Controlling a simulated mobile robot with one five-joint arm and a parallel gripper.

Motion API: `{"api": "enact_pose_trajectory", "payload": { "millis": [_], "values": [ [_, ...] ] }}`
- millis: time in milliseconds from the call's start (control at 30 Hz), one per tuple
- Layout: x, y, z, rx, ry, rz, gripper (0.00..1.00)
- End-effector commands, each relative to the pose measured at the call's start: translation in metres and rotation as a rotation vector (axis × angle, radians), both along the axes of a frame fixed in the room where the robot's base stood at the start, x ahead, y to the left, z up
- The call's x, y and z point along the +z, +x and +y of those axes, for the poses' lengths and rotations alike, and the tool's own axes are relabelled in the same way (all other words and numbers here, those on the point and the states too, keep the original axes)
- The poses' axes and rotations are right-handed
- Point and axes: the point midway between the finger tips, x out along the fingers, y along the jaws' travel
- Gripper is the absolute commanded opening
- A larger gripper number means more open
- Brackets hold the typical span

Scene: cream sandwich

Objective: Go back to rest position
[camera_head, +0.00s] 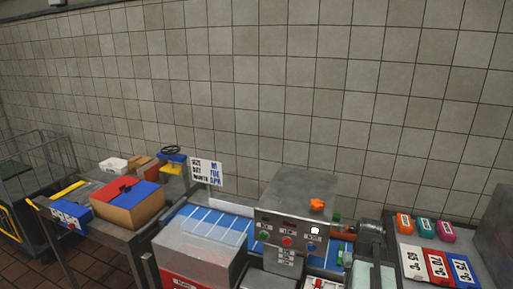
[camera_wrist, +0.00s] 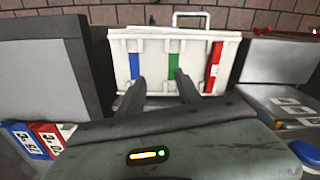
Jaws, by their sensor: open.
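My gripper (camera_wrist: 160,77) shows in the wrist view with its two dark fingers spread apart and nothing between them. The fingers point toward a white crate (camera_wrist: 150,46) with blue, green and red upright strips on its front. Whether the fingertips touch the crate cannot be told. I cannot make out my gripper in the head view.
In the head view, a grey control machine (camera_head: 290,205) stands on the counter, with coloured number cards (camera_head: 437,266) at right. A red-and-blue-topped box (camera_head: 128,203) sits on the left table. A wire cart (camera_head: 40,170) stands far left. The tiled wall is behind.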

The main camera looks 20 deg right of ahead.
Motion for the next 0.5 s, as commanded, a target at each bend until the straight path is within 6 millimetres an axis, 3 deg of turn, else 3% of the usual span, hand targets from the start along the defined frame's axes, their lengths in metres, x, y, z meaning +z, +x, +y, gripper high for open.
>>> {"api": "enact_pose_trajectory", "payload": {
  "millis": [133, 300, 400, 500],
  "values": [
    [0.0, 0.048, 0.11, 0.142, 0.0, 0.0, 0.41],
    [0.0, 0.073, 0.242, 0.297, 0.0, 0.0, 0.41],
    [0.0, 0.074, 0.295, 0.357, 0.0, 0.0, 0.41],
    [0.0, 0.072, 0.326, 0.39, -0.001, 0.0, 0.41]
  ]
}}
